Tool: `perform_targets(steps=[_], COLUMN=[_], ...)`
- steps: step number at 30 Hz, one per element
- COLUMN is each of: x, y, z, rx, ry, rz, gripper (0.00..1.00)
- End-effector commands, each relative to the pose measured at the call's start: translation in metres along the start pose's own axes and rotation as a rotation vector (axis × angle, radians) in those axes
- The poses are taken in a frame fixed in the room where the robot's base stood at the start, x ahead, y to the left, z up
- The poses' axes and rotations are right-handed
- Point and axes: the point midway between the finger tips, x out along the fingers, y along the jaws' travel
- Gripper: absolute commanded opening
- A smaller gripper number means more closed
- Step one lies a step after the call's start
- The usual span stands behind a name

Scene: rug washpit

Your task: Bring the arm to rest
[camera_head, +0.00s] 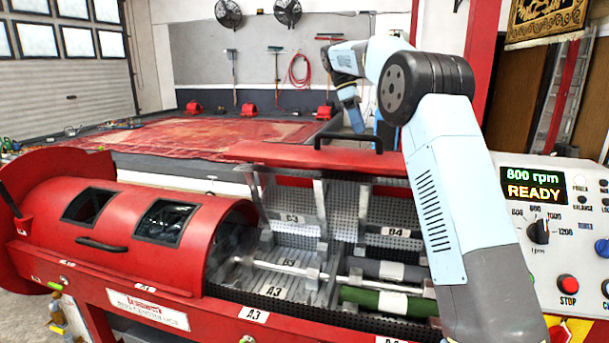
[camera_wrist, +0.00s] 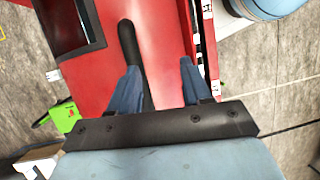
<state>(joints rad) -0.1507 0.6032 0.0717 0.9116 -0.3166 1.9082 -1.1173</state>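My gripper (camera_wrist: 160,64) is open in the wrist view, its two blue fingers apart with red panel visible between them. A black bar handle (camera_wrist: 128,45) shows just beyond the left finger, and part of it is hidden by that finger. In the head view my arm rises on the right and bends over to the back. My gripper (camera_head: 354,116) points down there, close to the black handle (camera_head: 348,136) on the raised red lid (camera_head: 270,152). Whether finger and handle touch, I cannot tell.
The red drum machine (camera_head: 100,215) fills the front left. Its open bay holds a grey roll (camera_head: 385,269) and a green roll (camera_head: 390,302). A control panel (camera_head: 550,215) reading "800 rpm READY" stands close at the right. A red rug (camera_head: 230,140) lies behind.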

Motion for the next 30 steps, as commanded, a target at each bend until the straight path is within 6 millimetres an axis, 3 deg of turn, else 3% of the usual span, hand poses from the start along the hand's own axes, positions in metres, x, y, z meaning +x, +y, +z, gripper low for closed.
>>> perform_targets(steps=[8,16,30], x=[-0.012,-0.015,0.016], y=[-0.033,-0.088,-0.195], z=[0.029,0.068,0.123], rx=[0.103,0.272,0.583], ry=[0.050,0.138,0.324], rz=[0.051,0.116,0.191], gripper=[0.48,0.48,0.48])
